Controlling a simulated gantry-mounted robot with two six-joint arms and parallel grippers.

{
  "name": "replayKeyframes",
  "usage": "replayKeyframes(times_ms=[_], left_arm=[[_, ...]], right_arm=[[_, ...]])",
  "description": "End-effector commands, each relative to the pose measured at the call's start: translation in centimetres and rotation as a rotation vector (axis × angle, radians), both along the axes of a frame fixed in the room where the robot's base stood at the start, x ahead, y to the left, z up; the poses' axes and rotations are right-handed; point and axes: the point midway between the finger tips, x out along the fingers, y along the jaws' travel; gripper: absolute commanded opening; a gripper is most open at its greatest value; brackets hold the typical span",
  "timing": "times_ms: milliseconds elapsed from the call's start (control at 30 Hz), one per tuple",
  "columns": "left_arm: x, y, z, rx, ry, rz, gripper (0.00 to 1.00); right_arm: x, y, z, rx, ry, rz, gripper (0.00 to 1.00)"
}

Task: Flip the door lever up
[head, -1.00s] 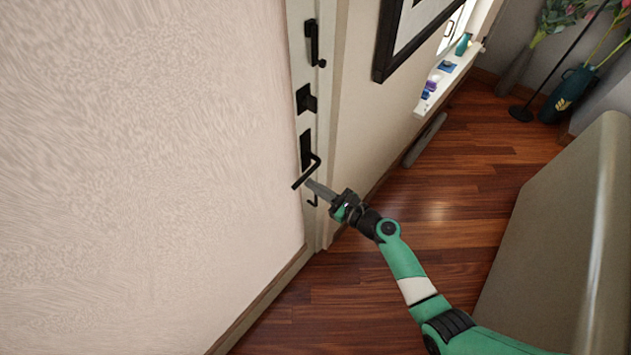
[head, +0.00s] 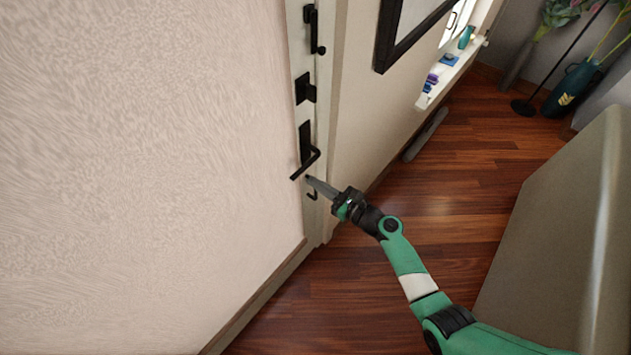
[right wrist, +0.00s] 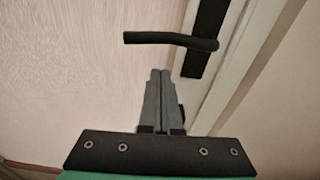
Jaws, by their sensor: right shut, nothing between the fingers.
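The black door lever (head: 306,164) sticks out from its black plate (head: 305,140) on the pale door edge, left of centre in the head view. In the right wrist view the lever (right wrist: 170,40) runs roughly level across the top, with its plate (right wrist: 204,42) at its right end. My right gripper (head: 309,180) is shut and empty, its fingertips just below the lever. In the right wrist view its fingertips (right wrist: 160,72) point up at the lever, with a small gap showing between them. My left gripper is not in view.
A textured wall (head: 150,170) fills the left. A grey-beige furniture panel (head: 570,235) stands at right, with open wooden floor (head: 440,190) between.

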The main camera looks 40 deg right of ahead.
Motion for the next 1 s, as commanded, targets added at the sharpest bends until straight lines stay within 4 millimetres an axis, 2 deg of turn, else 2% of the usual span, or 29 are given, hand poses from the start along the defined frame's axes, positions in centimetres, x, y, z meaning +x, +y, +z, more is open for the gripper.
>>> replayKeyframes(times_ms=[33, 100, 133, 300, 500, 667, 1000], left_arm=[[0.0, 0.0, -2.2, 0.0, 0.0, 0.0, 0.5], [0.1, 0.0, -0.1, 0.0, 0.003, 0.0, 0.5], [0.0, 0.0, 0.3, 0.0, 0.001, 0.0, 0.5], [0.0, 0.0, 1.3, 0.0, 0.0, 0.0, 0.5], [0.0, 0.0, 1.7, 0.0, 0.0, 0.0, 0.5], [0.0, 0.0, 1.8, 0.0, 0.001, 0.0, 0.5], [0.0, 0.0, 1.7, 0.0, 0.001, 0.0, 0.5]], right_arm=[[-0.2, -0.1, -2.3, 0.001, 0.001, 0.001, 0.0], [-2.0, -0.4, -0.7, 0.002, 0.001, -0.002, 0.0], [-2.8, -0.4, -0.6, 0.002, 0.002, -0.002, 0.0], [-6.8, -0.9, -0.4, 0.003, 0.002, -0.003, 0.0], [-9.5, -1.2, -0.4, 0.001, 0.001, 0.0, 0.0], [-10.1, -1.2, -0.4, 0.001, 0.0, 0.001, 0.0], [-10.1, -1.2, -0.4, 0.0, 0.0, 0.002, 0.0]])
